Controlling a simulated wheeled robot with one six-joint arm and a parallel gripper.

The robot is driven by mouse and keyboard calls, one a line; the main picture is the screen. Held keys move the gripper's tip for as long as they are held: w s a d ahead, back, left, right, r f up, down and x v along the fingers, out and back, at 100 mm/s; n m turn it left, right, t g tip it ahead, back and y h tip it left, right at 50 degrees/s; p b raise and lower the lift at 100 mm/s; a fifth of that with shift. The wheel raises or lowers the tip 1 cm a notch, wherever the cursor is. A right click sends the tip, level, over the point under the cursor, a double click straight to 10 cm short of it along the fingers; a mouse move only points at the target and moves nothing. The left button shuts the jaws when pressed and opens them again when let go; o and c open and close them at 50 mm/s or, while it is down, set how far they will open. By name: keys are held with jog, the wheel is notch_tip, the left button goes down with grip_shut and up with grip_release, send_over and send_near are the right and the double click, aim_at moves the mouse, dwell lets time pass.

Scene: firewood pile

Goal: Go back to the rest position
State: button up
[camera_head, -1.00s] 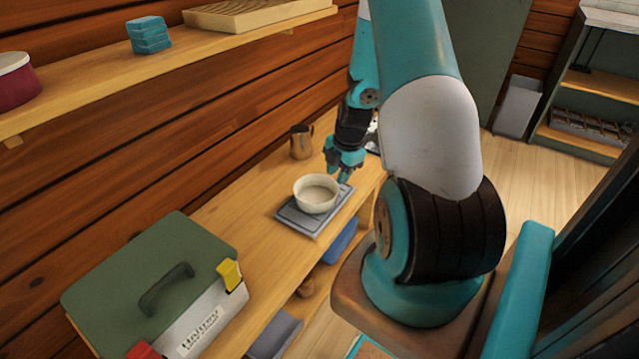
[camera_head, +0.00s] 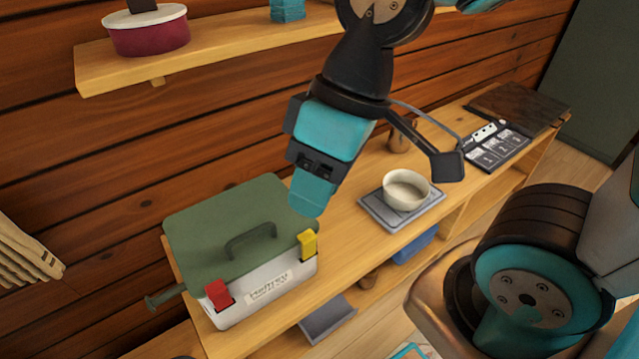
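My gripper (camera_head: 308,195) hangs in the middle of the head view, teal and black, pointing down. It looks nearer to me than the bench and partly covers the wall and bench behind the toolbox. Its fingers show as one teal shape from this side, so I cannot tell whether they are open or shut. I see nothing hanging from it. My arm's upper links run out of the top of the picture.
A white bowl (camera_head: 405,188) sits on a grey scale (camera_head: 378,212) on the wooden bench (camera_head: 345,250). A green-lidded toolbox (camera_head: 212,228) stands left of it. A brown cup (camera_head: 400,136) is partly hidden behind my arm. A shelf (camera_head: 225,45) holds a red tub (camera_head: 148,32).

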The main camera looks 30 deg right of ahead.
jog(key=shift+s+a+r, duration=0.1)
jog(key=shift+s, duration=0.35)
notch_tip(320, 180, up, 14)
jog(key=p, duration=1.4)
